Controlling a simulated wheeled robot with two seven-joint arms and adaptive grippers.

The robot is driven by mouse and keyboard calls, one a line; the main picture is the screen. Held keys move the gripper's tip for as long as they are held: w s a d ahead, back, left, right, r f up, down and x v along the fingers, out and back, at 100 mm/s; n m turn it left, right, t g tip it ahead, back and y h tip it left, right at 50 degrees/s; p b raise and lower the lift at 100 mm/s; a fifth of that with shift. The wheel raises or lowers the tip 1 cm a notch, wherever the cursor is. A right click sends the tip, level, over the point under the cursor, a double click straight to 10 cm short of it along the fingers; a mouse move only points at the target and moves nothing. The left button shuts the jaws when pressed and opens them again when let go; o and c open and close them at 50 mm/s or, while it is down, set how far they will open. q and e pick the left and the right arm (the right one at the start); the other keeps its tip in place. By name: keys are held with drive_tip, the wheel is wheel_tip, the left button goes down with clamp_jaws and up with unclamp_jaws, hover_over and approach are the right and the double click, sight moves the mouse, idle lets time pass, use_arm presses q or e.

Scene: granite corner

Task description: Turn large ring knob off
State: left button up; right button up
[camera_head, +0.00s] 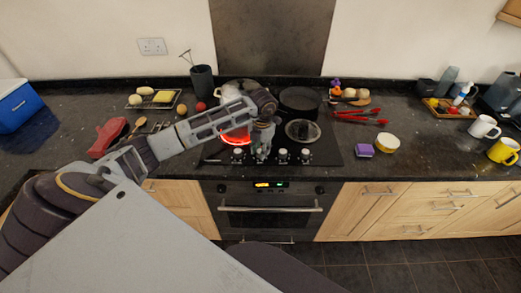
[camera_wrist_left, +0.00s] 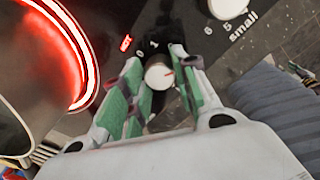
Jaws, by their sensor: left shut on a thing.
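My left gripper (camera_head: 263,153) reaches down to the row of white knobs at the cooktop's front edge. In the left wrist view its green-padded fingers (camera_wrist_left: 160,88) are on both sides of a white knob (camera_wrist_left: 158,76) and are shut on it. A heating ring glows red (camera_head: 236,139), also in the left wrist view (camera_wrist_left: 88,60). Another knob (camera_wrist_left: 228,8) is labelled "small". My right gripper is not in view.
Other knobs stand close by on the left (camera_head: 238,153) and right (camera_head: 283,153).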

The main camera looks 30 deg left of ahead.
use_arm(q)
drive_tip(key=shift+n, duration=0.9)
drive_tip(key=n+b, duration=0.1)
drive_tip(key=n, duration=0.2)
drive_tip(key=shift+w+n, duration=0.1)
drive_tip(key=shift+n, duration=0.2)
drive_tip(key=n, duration=1.1)
drive_tip(key=shift+g, duration=0.3)
drive_tip(key=n, duration=0.4)
drive_tip(key=shift+h+p, duration=0.4)
drive_tip(key=shift+n+p, duration=0.3)
drive_tip(key=shift+n, duration=1)
drive_tip(key=o, duration=1)
